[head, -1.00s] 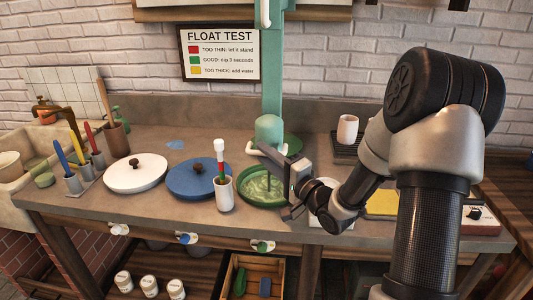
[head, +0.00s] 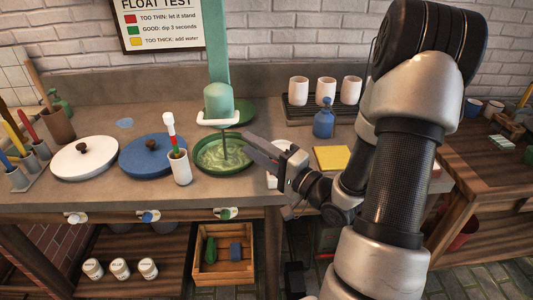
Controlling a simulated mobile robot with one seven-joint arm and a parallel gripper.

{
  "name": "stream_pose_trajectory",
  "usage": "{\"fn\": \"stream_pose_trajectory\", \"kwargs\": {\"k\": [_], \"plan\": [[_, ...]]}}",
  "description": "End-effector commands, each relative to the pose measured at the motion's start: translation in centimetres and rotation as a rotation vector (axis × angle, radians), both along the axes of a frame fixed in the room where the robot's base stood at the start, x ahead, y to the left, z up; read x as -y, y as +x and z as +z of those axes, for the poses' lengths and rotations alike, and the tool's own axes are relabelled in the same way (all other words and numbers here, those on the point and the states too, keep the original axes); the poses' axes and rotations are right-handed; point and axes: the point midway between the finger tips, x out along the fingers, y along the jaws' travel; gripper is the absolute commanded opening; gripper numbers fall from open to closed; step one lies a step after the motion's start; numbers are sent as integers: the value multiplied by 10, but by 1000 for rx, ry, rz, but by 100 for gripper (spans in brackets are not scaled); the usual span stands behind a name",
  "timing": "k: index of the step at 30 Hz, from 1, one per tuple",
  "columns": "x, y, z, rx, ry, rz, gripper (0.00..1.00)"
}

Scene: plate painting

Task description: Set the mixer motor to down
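The mixer motor (head: 219,101) is a green rounded housing on a green upright column (head: 215,45), with a white handle bar (head: 217,122) around its lower end. A thin shaft goes down from it into the green bowl (head: 240,167) of pale green glaze. The motor sits low, a little above the bowl's rim. My gripper (head: 267,176) is to the right of the bowl, its fingers toward the left. The fingers look spread apart with nothing between them. The upper finger lies near the bowl's right rim in the picture; I cannot tell whether they touch.
A white cup (head: 180,170) with a red, white and green float stands left of the bowl. White (head: 83,160) and blue (head: 150,157) lidded pots stand further left. A blue bottle (head: 323,122), white cups on a rack (head: 300,112) and a yellow sponge (head: 332,158) are to the right.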

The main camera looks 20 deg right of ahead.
Motion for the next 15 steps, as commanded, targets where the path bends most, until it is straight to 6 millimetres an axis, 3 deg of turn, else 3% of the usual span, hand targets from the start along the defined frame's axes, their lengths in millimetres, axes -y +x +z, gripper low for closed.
{"fn": "stream_pose_trajectory", "kwargs": {"k": [6,15], "plan": [[17,-31,-4,-1,1,-3,31],[20,-40,-6,0,1,0,31]]}}
